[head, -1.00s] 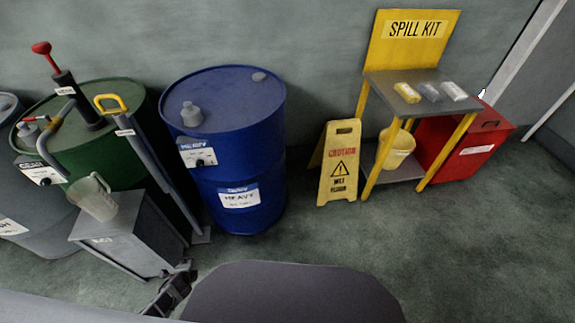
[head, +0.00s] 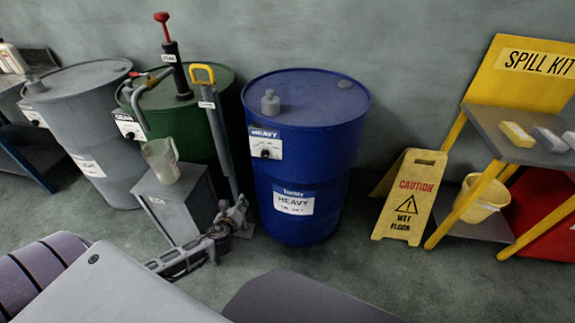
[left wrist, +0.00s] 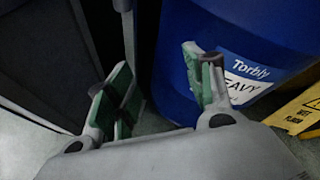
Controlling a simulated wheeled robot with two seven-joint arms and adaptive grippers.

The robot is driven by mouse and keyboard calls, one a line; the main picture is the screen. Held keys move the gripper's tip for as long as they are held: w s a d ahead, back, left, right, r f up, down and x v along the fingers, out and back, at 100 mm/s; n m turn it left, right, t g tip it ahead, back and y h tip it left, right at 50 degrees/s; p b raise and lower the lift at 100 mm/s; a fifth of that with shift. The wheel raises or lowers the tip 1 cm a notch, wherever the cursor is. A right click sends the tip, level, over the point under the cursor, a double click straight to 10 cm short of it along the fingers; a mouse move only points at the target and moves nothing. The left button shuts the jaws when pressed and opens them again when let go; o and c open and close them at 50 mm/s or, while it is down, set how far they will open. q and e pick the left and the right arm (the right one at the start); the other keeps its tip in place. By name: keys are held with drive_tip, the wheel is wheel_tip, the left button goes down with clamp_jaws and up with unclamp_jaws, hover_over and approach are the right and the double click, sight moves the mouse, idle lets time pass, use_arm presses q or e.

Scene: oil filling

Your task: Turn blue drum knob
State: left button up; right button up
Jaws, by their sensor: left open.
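The blue drum (head: 307,150) stands upright on the floor in the middle of the head view. Its small black knob (head: 266,153) sits on a white HEAVY label plate high on the drum's front left. My left gripper (head: 236,212) is low in front of the drum, left of its lower HEAVY label and below the knob. In the left wrist view my left gripper (left wrist: 160,90) is open and empty, with green pads facing each other. The blue drum (left wrist: 180,60) fills the background there, with part of its lower label; the knob is out of that view. My right gripper is not visible.
A grey stand (head: 177,205) holding a clear jug (head: 161,160) and a yellow-handled post (head: 217,130) stand close left of the drum. Green (head: 190,123) and grey (head: 85,110) drums are further left. A yellow caution sign (head: 410,197) and spill kit stand right.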

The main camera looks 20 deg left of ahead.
use_arm(q)
drive_tip(key=w+d+r+m+t+h+b, duration=0.1)
drive_tip(key=d+r+m+t+b, duration=0.4)
drive_tip(key=r, duration=0.9)
drive_tip(key=shift+w+d+r+m+b, duration=0.25)
drive_tip(key=shift+w+d+m+b, duration=0.45)
drive_tip(key=shift+d+m+b, duration=0.7)
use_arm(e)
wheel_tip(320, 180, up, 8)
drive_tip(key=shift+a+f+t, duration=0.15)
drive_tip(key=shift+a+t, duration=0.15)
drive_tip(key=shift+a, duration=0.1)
use_arm(q)
drive_tip(key=shift+w, duration=0.2)
